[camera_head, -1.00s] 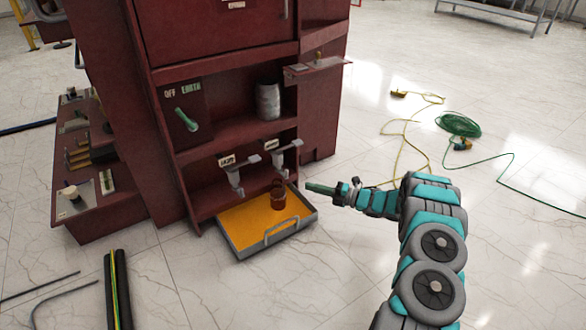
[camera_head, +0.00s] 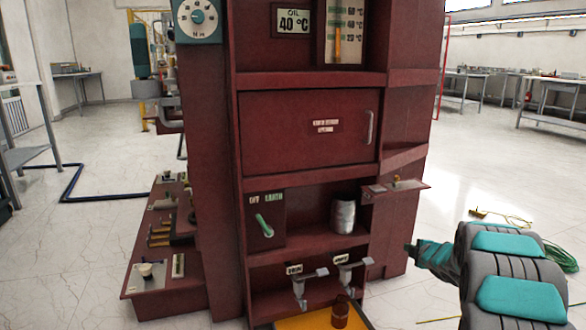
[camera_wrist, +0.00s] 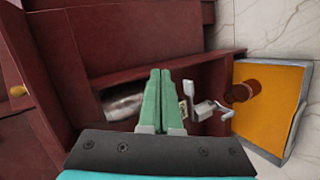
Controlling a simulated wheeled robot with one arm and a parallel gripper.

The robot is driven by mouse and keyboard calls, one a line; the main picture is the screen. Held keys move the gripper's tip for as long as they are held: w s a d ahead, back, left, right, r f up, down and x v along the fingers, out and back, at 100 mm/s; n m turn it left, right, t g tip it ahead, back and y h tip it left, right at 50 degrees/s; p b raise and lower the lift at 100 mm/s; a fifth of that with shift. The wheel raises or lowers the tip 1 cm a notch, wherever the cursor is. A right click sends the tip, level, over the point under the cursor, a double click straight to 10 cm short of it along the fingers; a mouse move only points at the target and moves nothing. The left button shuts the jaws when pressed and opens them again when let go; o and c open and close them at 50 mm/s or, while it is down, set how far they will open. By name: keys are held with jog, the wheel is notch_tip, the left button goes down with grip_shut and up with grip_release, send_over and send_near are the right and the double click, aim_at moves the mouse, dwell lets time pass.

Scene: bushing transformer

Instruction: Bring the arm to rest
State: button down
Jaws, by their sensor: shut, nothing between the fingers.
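My gripper (camera_wrist: 160,100) is shut and empty. In the wrist view its two green fingers lie together and point at the dark red cabinet. In the head view my arm reaches in from the lower right, and the gripper end (camera_head: 410,248) is small, to the right of the cabinet (camera_head: 310,130). It appears apart from the cabinet. The wrist view shows the cabinet's open shelf with a grey cylinder (camera_wrist: 124,106) left of the fingers.
An orange-floored tray (camera_head: 290,324) with a brown jar (camera_head: 340,313) sits at the cabinet's foot, below two taps. A small side shelf (camera_head: 396,187) juts out on the right. Cables (camera_head: 560,257) lie on the floor behind my arm.

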jog(key=s+a+r+m+g+h+p, duration=0.1)
jog(key=s+r+m+g+h, duration=0.2)
jog(key=s+r+m, duration=0.45)
jog(key=s+a+r+m+g+h+p, duration=0.15)
jog(key=s+r, duration=0.25)
jog(key=s, duration=0.7)
jog(key=s+a+m+g+y+p, duration=0.1)
jog(key=s+a, duration=0.5)
jog(key=s, duration=0.8)
jog(key=s+a+m+g+y+p, duration=0.1)
jog(key=s+a+m+g, duration=0.3)
jog(key=s, duration=1)
jog(key=s+a+r+m+g+y+p, duration=0.1)
jog(key=s+a+m+g, duration=0.2)
jog(key=s+a, duration=0.7)
jog(key=s+g, duration=0.2)
jog(key=s, duration=0.2)
jog(key=shift+y, duration=0.35)
jog(key=shift+r, duration=0.1)
